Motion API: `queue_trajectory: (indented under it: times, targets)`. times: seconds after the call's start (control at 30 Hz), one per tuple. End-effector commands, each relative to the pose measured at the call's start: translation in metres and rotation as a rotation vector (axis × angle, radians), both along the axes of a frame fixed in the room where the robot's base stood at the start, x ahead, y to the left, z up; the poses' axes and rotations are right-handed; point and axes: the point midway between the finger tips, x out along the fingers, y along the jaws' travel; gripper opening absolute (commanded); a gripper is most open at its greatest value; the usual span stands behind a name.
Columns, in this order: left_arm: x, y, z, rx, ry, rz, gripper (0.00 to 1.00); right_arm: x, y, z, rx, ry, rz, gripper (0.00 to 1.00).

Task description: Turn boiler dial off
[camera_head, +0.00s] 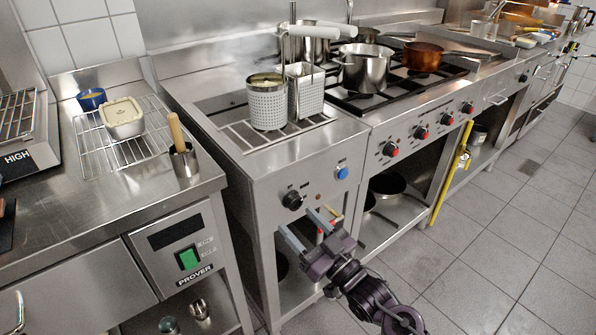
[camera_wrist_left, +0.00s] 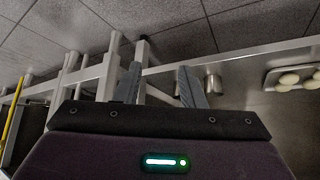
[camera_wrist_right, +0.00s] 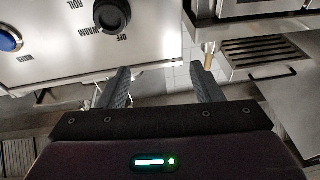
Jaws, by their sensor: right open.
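The boiler (camera_head: 310,165) is a steel unit with baskets on top. Its black round dial (camera_head: 292,200) sits on the front panel. In the right wrist view the dial (camera_wrist_right: 112,16) is at the top, with OFF, WARM and BOIL printed around it upside down; its setting is not clear. My right gripper (camera_head: 298,221) is open and empty, just below and in front of the dial, apart from it. Its fingers (camera_wrist_right: 157,68) show below the dial and to its right. My left gripper (camera_wrist_left: 159,68) is open and empty in its wrist view, outside the head view.
A blue knob (camera_head: 342,172) is on the same panel, right of the dial. Red-marked stove knobs (camera_head: 420,133) lie further right. A counter with a PROVER panel (camera_head: 180,250) stands left, across a narrow gap. The tiled floor (camera_head: 480,230) at right is clear.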

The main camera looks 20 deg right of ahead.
Motion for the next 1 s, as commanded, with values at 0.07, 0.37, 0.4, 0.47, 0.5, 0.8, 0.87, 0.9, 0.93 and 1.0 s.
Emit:
queue_trajectory:
  times: [0.07,0.37,0.4,0.47,0.5,0.8,0.87,0.9,0.93,1.0]
  targets:
    - [-0.07,0.021,-0.011,0.053,0.199,0.014,0.36,0.005,-0.018,0.001,-0.028,0.097,-0.025,0.59]
    - [-0.193,0.055,-0.036,0.134,0.516,0.037,0.36,0.012,-0.048,-0.029,-0.062,0.247,-0.075,0.59]
    - [-0.195,0.056,-0.037,0.135,0.521,0.037,0.36,0.014,-0.047,-0.03,-0.061,0.249,-0.075,0.59]
    - [-0.195,0.056,-0.038,0.136,0.521,0.038,0.36,0.02,-0.045,-0.031,-0.062,0.249,-0.075,0.59]
    - [-0.195,0.056,-0.038,0.135,0.521,0.037,0.36,0.026,-0.043,-0.031,-0.061,0.248,-0.075,0.59]
    - [-0.196,0.056,-0.038,0.135,0.519,0.037,0.36,0.07,-0.027,-0.03,-0.061,0.245,-0.075,0.59]
    - [-0.196,0.056,-0.038,0.135,0.519,0.037,0.36,0.075,-0.025,-0.031,-0.061,0.247,-0.074,0.59]
    - [-0.196,0.056,-0.038,0.135,0.518,0.037,0.36,0.078,-0.023,-0.03,-0.061,0.247,-0.074,0.59]
    - [-0.196,0.056,-0.038,0.135,0.518,0.036,0.36,0.08,-0.023,-0.03,-0.061,0.247,-0.074,0.59]
    - [-0.196,0.056,-0.038,0.135,0.518,0.037,0.36,0.082,-0.022,-0.031,-0.062,0.247,-0.075,0.59]
